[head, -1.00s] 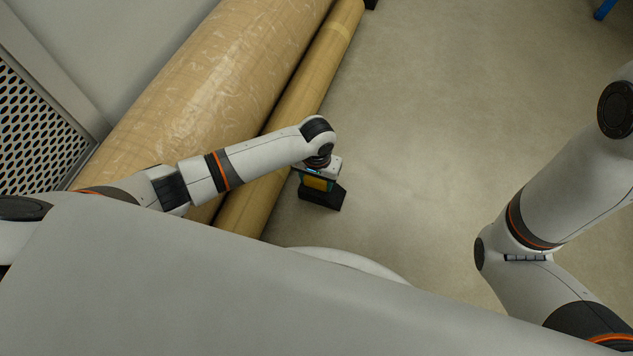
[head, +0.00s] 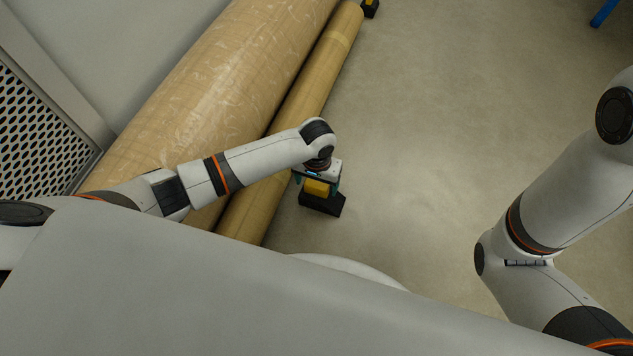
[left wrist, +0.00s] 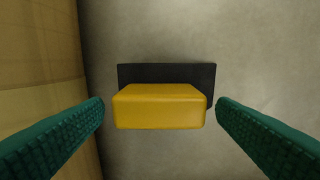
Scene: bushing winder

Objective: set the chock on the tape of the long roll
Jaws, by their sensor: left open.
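The chock (head: 321,202) has a black base and a yellow block on top. It is on the floor just right of the long thin roll (head: 310,85) in the head view. In the left wrist view the chock's yellow block (left wrist: 160,106) lies between my left gripper's two green fingers (left wrist: 160,106), with a gap on each side. My left gripper (head: 317,186) is open over the chock. A paler tape band (head: 342,27) crosses the roll near its far end. My right gripper is out of view; only the right arm shows.
A thicker wrapped roll (head: 215,85) lies along the left of the thin one. A second black and yellow chock (head: 370,8) is at the far end. A perforated panel (head: 40,130) stands at the left. The floor (head: 450,120) to the right is clear.

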